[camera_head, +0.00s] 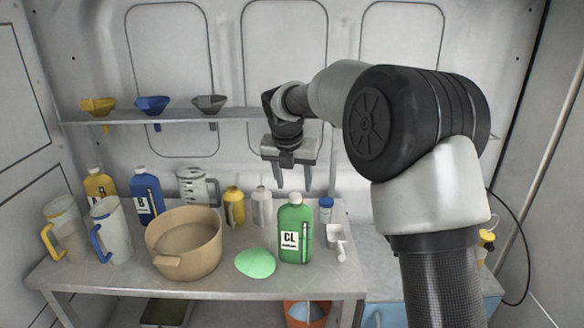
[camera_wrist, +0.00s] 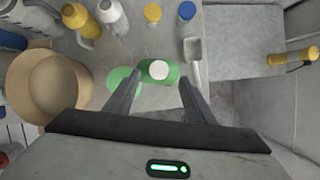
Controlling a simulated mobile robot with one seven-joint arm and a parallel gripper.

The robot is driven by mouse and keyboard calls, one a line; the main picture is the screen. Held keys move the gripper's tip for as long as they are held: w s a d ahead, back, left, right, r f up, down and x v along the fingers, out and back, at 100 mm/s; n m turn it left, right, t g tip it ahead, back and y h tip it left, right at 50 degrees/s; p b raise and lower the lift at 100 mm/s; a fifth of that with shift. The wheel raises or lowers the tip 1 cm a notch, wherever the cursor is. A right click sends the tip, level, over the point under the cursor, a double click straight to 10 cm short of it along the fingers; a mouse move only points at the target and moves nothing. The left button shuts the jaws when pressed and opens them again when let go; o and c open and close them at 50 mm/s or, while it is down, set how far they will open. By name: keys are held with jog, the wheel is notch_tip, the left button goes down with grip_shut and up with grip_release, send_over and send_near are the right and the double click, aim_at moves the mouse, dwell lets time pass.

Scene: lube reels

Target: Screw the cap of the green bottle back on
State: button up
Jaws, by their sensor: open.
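The green bottle (camera_head: 296,236) stands upright near the front right of the table, with a "CL" label. A white cap (camera_head: 295,198) sits on its top; I cannot tell how tightly it is seated. In the wrist view the green bottle (camera_wrist: 148,78) is seen from above, with the white cap (camera_wrist: 158,69) as a round disc between my finger lines. My gripper (camera_head: 293,186) is open and empty, pointing down just above the cap. In the wrist view its two fingers (camera_wrist: 160,82) lie left and right of the bottle, apart from it.
A green patch (camera_head: 255,263) and a tan pot (camera_head: 184,243) are left of the bottle. Yellow (camera_head: 234,206) and grey (camera_head: 262,206) bottles are behind. A funnel shelf (camera_head: 240,113) runs along the wall.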

aim_at(296, 196)
jog(key=shift+x, duration=2.3)
jog(key=c, duration=1)
jog(key=m+p, duration=0.1)
jog(key=m+h+p, duration=0.1)
jog(key=shift+w+a+r+m, duration=0.1)
jog(key=shift+a+r+m, duration=0.1)
jog(key=shift+m, duration=0.1)
jog(key=shift+c, duration=0.2)
jog(key=shift+f+m+g+h+p, duration=0.1)
jog(key=shift+m+g+h+p, duration=0.25)
jog(key=shift+m+p, duration=0.65)
jog(key=shift+f+m, duration=0.15)
jog(key=shift+m, duration=0.15)
